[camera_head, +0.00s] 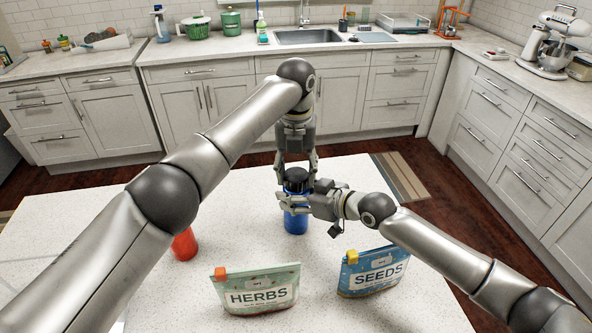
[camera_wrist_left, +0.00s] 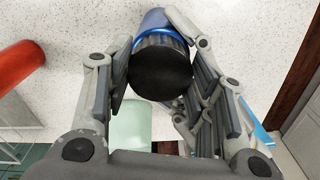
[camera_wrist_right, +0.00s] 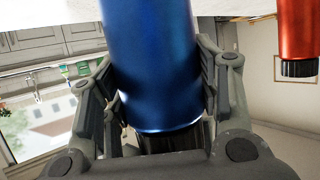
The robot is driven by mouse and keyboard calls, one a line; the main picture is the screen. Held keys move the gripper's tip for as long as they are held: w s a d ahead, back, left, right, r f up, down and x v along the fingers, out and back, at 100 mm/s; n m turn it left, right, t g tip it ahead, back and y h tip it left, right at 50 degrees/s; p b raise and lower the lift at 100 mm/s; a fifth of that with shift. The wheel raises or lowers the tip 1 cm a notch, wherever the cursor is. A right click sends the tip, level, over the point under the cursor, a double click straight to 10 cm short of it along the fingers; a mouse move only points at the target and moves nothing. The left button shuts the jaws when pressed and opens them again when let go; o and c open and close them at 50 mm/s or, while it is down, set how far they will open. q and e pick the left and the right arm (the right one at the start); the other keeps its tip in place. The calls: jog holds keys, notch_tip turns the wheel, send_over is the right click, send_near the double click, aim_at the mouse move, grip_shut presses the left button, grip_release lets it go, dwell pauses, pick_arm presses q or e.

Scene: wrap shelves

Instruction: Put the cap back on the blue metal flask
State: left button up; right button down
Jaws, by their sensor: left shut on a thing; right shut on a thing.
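The blue metal flask (camera_head: 295,221) stands upright on the white table, and its body also shows in the right wrist view (camera_wrist_right: 152,60). The black cap (camera_head: 297,175) is at the flask's top; it shows from above in the left wrist view (camera_wrist_left: 160,72), against the blue rim. I cannot tell whether it is fully seated. My left gripper (camera_head: 297,167) comes down from above, shut on the cap. My right gripper (camera_head: 298,203) reaches in from the right, shut on the flask's upper body. The fingers partly hide the flask in the head view.
A red bottle (camera_head: 184,243) stands left of the flask, partly hidden by my left arm. A HERBS pouch (camera_head: 256,289) and a SEEDS pouch (camera_head: 370,271) stand nearer the front. The table has bare room at the right. Counters with a sink (camera_head: 307,37) lie beyond.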

pick_arm(q)
jog(key=m, duration=0.2)
jog(key=shift+m, duration=0.4)
jog(key=o, duration=0.8)
jog(key=shift+o, duration=0.2)
jog(key=shift+r, duration=2.3)
